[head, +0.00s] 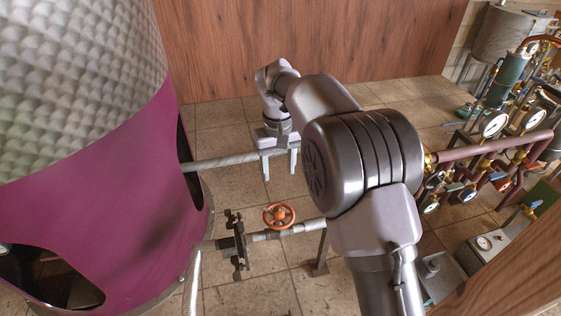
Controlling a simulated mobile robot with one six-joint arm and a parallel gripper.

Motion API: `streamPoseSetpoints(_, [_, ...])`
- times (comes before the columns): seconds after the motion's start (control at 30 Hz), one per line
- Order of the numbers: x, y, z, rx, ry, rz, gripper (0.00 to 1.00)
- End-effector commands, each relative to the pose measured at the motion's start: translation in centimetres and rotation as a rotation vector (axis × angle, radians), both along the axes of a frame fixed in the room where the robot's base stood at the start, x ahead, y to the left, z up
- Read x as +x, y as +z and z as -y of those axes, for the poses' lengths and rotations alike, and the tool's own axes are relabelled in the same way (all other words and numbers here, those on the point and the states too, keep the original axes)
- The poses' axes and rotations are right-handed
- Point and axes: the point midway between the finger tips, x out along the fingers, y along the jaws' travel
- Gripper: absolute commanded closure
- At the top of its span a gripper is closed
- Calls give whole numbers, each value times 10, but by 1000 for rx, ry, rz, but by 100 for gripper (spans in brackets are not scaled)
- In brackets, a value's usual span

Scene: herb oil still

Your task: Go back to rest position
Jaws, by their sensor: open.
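My gripper (279,164) points down at the middle of the head view, with its two fingers apart and nothing seen between them. Its fingers are close to a grey horizontal pipe (228,159) that runs from the large vessel; I cannot tell whether they touch it. My arm comes up from the bottom right, bends at a large dark joint, and reaches forward to the gripper. The arm hides part of the floor and pipework behind it.
A large vessel with a purple base (95,200) fills the left. An orange-red valve wheel (279,215) sits on a lower pipe (290,230). Dark red pipes with gauges (490,150) stand at the right. A wooden wall (310,40) is behind; tiled floor (225,118) lies before it.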

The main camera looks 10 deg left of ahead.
Motion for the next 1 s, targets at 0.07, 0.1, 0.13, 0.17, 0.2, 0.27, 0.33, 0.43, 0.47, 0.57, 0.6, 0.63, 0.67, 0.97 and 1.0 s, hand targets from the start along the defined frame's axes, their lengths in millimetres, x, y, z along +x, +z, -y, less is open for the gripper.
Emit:
streamPoseSetpoints(0.07, [0,0,0,0,0,0,47])
streamPoseSetpoints(0.1, [0,0,0,0,0,0,47])
streamPoseSetpoints(0.13, [0,0,1,1,-2,1,47])
streamPoseSetpoints(0.17, [-1,0,3,3,-9,4,47])
streamPoseSetpoints(0.2, [-3,2,10,12,-27,12,47])
streamPoseSetpoints(0.27, [-10,7,28,36,-76,34,47])
streamPoseSetpoints(0.33, [-29,14,59,75,-166,72,47])
streamPoseSetpoints(0.43, [-72,17,109,143,-318,135,47])
streamPoseSetpoints(0.47, [-87,15,123,162,-363,155,47])
streamPoseSetpoints(0.57, [-143,-4,163,229,-517,220,47])
streamPoseSetpoints(0.6, [-167,-17,176,255,-578,248,47])
streamPoseSetpoints(0.63, [-184,-28,185,275,-623,267,47])
streamPoseSetpoints(0.67, [-200,-40,192,294,-666,286,47])
streamPoseSetpoints(0.97, [-279,-116,220,391,-888,387,47])
streamPoseSetpoints(1.0, [-279,-116,220,391,-888,387,47])
